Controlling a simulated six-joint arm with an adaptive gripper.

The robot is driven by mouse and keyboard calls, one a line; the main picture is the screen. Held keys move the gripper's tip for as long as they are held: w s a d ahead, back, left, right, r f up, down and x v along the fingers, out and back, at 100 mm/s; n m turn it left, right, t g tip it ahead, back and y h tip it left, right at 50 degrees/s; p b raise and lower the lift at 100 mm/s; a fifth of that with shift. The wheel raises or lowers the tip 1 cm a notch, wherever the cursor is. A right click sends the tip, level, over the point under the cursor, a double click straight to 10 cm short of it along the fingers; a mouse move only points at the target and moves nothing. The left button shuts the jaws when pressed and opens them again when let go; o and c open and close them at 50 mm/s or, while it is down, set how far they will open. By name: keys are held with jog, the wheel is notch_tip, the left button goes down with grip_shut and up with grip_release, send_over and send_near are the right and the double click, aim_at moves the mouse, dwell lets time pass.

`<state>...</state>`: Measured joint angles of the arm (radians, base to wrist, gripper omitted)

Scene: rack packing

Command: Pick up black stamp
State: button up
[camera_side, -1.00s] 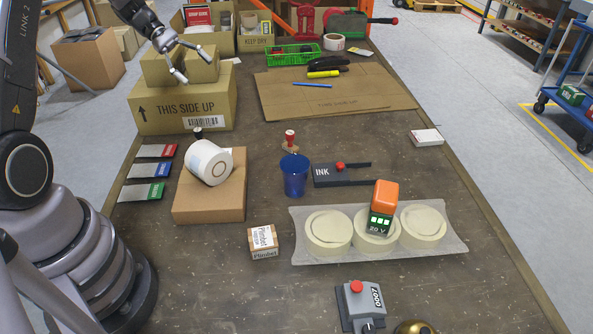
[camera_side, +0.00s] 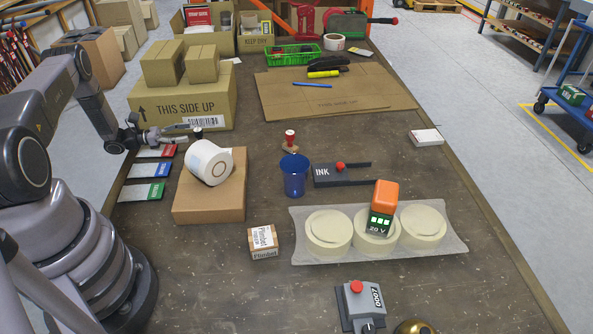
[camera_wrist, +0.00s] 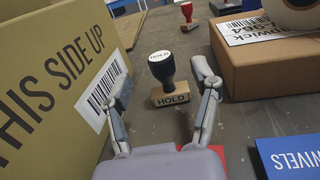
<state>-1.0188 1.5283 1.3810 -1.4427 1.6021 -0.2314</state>
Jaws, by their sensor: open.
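The black stamp (camera_wrist: 163,68) has a black knob handle on a wooden block marked HOLD. In the wrist view it stands upright on the table, ahead of my gripper (camera_wrist: 164,88) and roughly centred between its spread fingers. In the side view only the dark top of the stamp (camera_side: 198,133) shows, behind the white roll. My gripper (camera_side: 187,132) is open there, low and level, pointing right at the stamp. Whether the fingertips reach past its sides is hard to tell.
A THIS SIDE UP carton (camera_wrist: 52,70) stands close on the left in the wrist view. A brown box (camera_wrist: 262,60) with a white roll (camera_side: 209,163) on it stands right. A red-handled stamp (camera_side: 290,141) is farther off. Coloured plates (camera_side: 150,170) lie near my arm.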

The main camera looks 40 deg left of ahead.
aim_at(198, 129)
jog(key=x, duration=0.4)
jog(key=shift+w+d, duration=0.1)
grip_shut()
